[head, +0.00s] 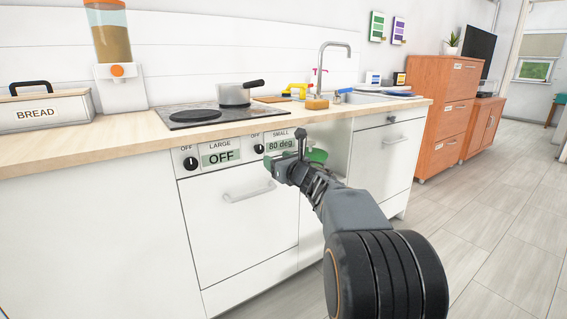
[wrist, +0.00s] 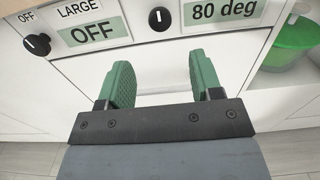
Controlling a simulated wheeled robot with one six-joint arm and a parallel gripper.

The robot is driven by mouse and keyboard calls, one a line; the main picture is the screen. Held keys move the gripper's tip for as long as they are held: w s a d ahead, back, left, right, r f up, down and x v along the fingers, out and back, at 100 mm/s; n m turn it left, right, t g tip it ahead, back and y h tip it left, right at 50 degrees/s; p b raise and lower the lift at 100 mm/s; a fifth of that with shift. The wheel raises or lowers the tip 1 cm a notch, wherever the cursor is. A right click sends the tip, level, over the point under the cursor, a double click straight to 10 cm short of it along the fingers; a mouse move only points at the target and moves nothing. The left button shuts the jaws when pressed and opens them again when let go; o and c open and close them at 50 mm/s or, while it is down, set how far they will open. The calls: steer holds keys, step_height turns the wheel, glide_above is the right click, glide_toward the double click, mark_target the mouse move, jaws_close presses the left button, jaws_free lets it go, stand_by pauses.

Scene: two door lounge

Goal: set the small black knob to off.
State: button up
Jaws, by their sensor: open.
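The small black knob (head: 259,149) is on the stove's front panel, left of a display reading "80 deg" (head: 281,145) under the label "SMALL". In the wrist view the small knob (wrist: 160,18) is at the top, beyond and between my fingertips, apart from them. The large black knob (head: 190,163) is further left, beside a display reading "OFF" (head: 221,157). My gripper (wrist: 160,80) is open and empty, with green fingers. In the head view my gripper (head: 283,165) is in front of the panel, low and right of the small knob.
A pot (head: 234,95) stands on the cooktop (head: 190,118) above the panel. A door handle (head: 249,193) sticks out below the knobs. A green bucket (wrist: 290,45) stands in the open space to the right. The floor at right is clear.

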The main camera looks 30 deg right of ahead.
steer(key=shift+s+d, duration=0.15)
steer(key=shift+s, duration=1.2)
